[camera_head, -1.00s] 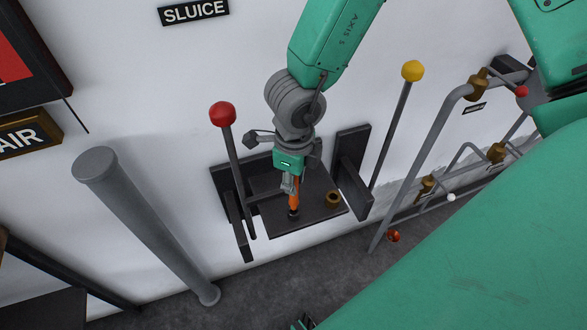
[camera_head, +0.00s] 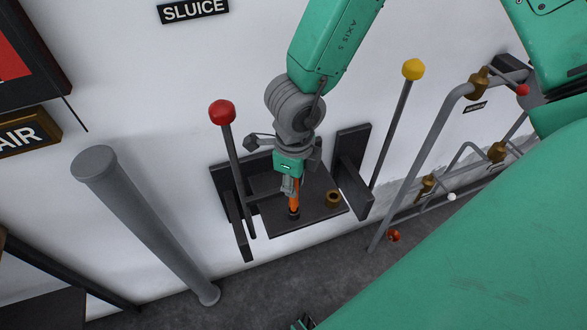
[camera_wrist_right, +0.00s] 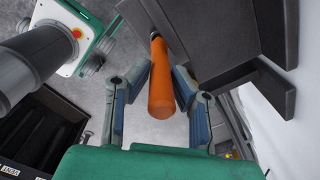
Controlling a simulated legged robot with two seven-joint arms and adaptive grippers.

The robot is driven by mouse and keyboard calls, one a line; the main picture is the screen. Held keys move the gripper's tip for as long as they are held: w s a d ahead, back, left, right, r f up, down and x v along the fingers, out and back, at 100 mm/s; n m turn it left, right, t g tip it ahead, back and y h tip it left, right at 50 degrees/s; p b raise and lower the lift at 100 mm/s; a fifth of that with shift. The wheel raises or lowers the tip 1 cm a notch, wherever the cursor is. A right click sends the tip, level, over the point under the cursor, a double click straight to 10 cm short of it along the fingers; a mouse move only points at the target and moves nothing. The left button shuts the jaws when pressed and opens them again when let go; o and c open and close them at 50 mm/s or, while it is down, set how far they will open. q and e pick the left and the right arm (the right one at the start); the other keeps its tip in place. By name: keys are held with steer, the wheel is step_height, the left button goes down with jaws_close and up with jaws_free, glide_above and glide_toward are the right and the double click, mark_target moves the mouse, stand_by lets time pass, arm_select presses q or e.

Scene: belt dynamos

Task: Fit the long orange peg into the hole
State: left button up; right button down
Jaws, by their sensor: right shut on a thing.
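The long orange peg (camera_head: 294,198) is held by my right gripper (camera_head: 291,186) over the dark shelf on the wall. The peg points down, with its dark lower end at or just above the shelf plate; I cannot tell if it touches. In the right wrist view the peg (camera_wrist_right: 163,85) lies between the two fingers of the right gripper (camera_wrist_right: 160,88), its far end beside a dark panel. A brass ring-shaped socket (camera_head: 333,198) with a dark opening stands on the shelf, right of the peg and apart from it. My left gripper is not clearly seen.
The shelf plate (camera_head: 315,212) has dark upright side panels. A red-knobbed lever (camera_head: 222,112) stands left of my gripper and a yellow-knobbed lever (camera_head: 413,70) right. A thick grey post (camera_head: 145,220) is further left. Pipes with brass valves (camera_head: 427,184) run at the right.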

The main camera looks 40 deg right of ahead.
steer(key=shift+f+b, duration=0.65)
steer(key=shift+f, duration=0.45)
steer(key=c, duration=1.3)
jaws_free()
steer(key=shift+r, duration=0.1)
steer(key=shift+r, duration=0.25)
step_height(320, 180, up, 6)
steer(key=shift+r, duration=0.4)
